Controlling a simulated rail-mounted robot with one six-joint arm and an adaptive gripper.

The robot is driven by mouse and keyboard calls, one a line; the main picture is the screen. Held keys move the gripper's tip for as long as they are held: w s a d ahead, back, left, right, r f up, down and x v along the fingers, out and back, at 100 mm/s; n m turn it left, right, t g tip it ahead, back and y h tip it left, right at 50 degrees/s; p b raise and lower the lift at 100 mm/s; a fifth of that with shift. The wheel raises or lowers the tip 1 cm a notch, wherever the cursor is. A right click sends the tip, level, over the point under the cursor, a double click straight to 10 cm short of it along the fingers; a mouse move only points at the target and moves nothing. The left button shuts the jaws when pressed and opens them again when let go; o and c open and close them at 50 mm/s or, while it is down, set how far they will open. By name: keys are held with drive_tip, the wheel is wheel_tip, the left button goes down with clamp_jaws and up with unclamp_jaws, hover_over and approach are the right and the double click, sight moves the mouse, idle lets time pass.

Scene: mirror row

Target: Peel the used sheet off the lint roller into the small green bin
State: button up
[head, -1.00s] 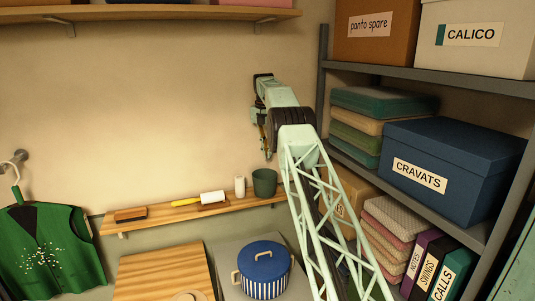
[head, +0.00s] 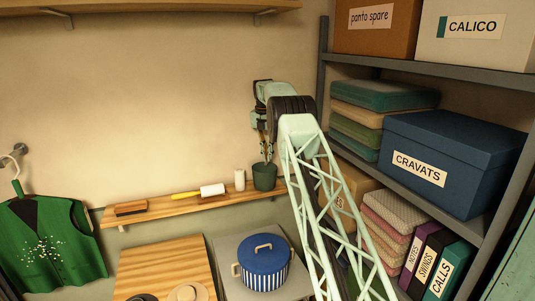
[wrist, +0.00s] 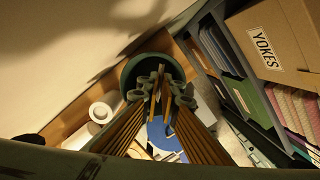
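The small green bin (head: 265,179) stands at the right end of the wall shelf, and its round rim (wrist: 126,78) shows in the wrist view. My gripper (head: 265,159) points down right over the bin, its fingertips (wrist: 157,80) at or just above the mouth. The fingertips lie close together; I cannot tell whether they meet or pinch a sheet. The bin's inside is mostly hidden by the fingers. The lint roller (head: 212,190), with a white head and yellow handle, lies on the shelf left of the bin. I cannot make out a used sheet.
A white upright roll (head: 240,180) stands between roller and bin. A brush (head: 131,208) lies at the shelf's left end. A blue striped pot (head: 263,263) stands below. A rack (head: 470,85) with boxes closes off the right side.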

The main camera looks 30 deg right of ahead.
drive_tip(key=shift+f, duration=0.2)
drive_tip(key=o, duration=0.7)
drive_tip(key=shift+c, duration=0.2)
drive_tip(key=shift+r, duration=0.15)
wheel_tip(320, 180, up, 12)
drive_tip(key=a, duration=0.1)
drive_tip(key=shift+s+f, duration=0.2)
drive_tip(key=shift+s, duration=0.25)
drive_tip(key=shift+a, duration=0.1)
idle(1.0)
